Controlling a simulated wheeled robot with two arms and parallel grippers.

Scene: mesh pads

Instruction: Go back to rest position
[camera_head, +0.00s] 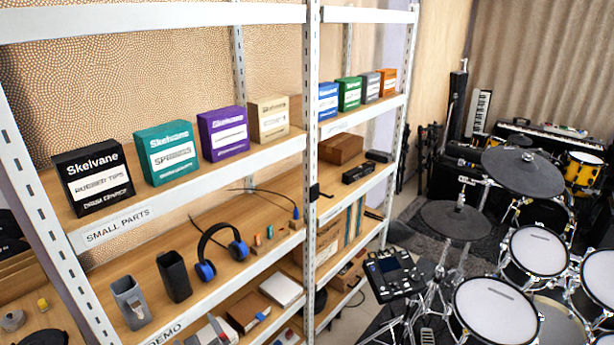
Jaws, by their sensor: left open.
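I make out neither of my grippers in the head view, and no part of my arms. The white-framed shelf rack (312,120) fills the left and middle. Its upper shelf holds a black box (92,178), a teal box (167,152), a purple box (222,133) and a beige box (268,119). On the shelf below stand a grey holder (130,302) and a black holder (173,277).
Smaller boxes, one of them blue (328,102), stand in the right bay. A drum kit with a white drum head (497,308) and a dark cymbal pad (522,170) takes up the right side. A keyboard (550,133) stands behind it. Little floor shows between rack and drums.

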